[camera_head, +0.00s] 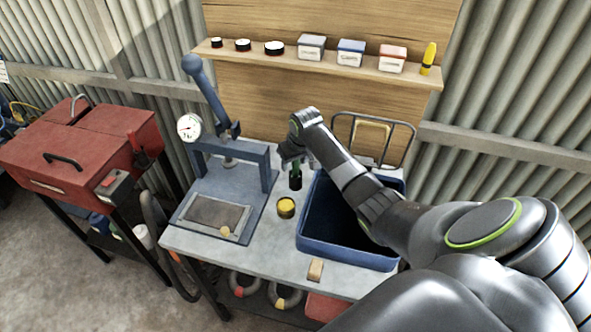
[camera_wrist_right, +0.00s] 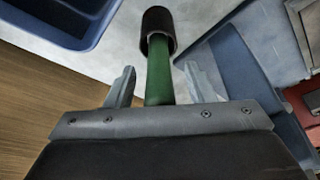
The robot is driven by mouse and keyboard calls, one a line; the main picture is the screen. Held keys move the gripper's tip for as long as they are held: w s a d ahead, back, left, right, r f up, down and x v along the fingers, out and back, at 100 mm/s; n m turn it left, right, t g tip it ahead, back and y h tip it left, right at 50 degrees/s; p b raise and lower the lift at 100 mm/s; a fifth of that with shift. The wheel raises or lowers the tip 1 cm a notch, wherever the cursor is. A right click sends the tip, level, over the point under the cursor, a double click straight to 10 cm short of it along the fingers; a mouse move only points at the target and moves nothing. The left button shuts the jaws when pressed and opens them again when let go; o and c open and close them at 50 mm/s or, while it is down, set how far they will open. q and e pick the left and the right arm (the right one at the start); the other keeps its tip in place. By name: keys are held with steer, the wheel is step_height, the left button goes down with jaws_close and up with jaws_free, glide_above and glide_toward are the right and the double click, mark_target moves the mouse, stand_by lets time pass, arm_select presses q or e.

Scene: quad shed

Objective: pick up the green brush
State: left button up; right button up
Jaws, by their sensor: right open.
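The green brush (camera_head: 297,167) stands upright on the grey workbench, between the blue press and the blue tray. Its lower end is in a black cylinder; I cannot tell whether this is a holder or part of the brush. My right gripper (camera_head: 291,156) is at the brush's upper part. In the right wrist view the green shaft (camera_wrist_right: 160,70) runs between the two open fingers of the gripper (camera_wrist_right: 158,84), with a gap on each side. The black cylinder (camera_wrist_right: 157,28) shows beyond the fingertips. The upper end of the brush is hidden by the gripper. My left gripper is not in view.
The blue tray (camera_head: 345,252) lies right of the brush, under my right arm. The blue press (camera_head: 262,165) with a gauge stands left. A yellow-topped tin (camera_head: 286,207) is in front, a small wooden block (camera_head: 315,270) near the front edge. A shelf (camera_head: 300,66) is above.

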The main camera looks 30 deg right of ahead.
jaws_close()
steer(key=shift+r, duration=0.1)
step_height(320, 180, up, 9)
steer(key=shift+f+b, duration=0.1)
steer(key=shift+b, duration=1)
steer(key=shift+r, duration=0.55)
